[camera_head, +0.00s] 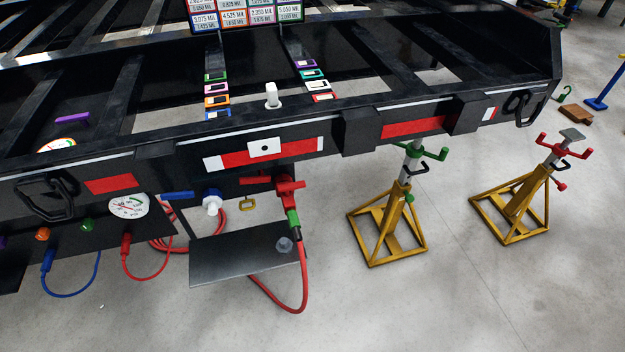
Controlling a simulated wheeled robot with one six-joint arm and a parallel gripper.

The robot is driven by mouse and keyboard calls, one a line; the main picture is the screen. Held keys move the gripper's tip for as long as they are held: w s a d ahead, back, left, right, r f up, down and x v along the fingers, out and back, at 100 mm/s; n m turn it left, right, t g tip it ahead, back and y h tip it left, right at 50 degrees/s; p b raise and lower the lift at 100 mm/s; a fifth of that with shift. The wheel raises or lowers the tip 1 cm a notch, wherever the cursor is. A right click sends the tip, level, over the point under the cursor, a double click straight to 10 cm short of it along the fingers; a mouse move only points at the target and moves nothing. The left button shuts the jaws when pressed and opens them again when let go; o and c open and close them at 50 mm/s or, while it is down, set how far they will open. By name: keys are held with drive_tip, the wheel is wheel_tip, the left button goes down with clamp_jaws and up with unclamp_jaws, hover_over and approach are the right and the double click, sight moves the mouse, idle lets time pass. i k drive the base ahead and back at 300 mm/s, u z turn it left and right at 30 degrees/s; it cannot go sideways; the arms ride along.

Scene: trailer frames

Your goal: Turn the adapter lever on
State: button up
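A red adapter (287,187) sits below the frame's front beam, with a red lever (257,181) pointing level to the left. A green connector (293,222) and a red hose (304,275) hang from it. To its left, a blue lever (178,195) also lies about level, beside a white fitting (212,202). I cannot tell from the picture which lever the task means. My gripper is not in view.
A dark plate (240,262) hangs under the levers. A white gauge (128,206) and blue and red hoses are at left. Yellow jack stands (385,228) (515,205) stand at right. The trailer frame (460,100) spans above. The floor in front is clear.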

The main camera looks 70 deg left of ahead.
sight(285, 189)
drive_tip(key=u, duration=0.3)
drive_tip(key=i, duration=0.65)
drive_tip(key=u, duration=1.1)
drive_tip(key=i, duration=0.4)
drive_tip(key=u, duration=0.4)
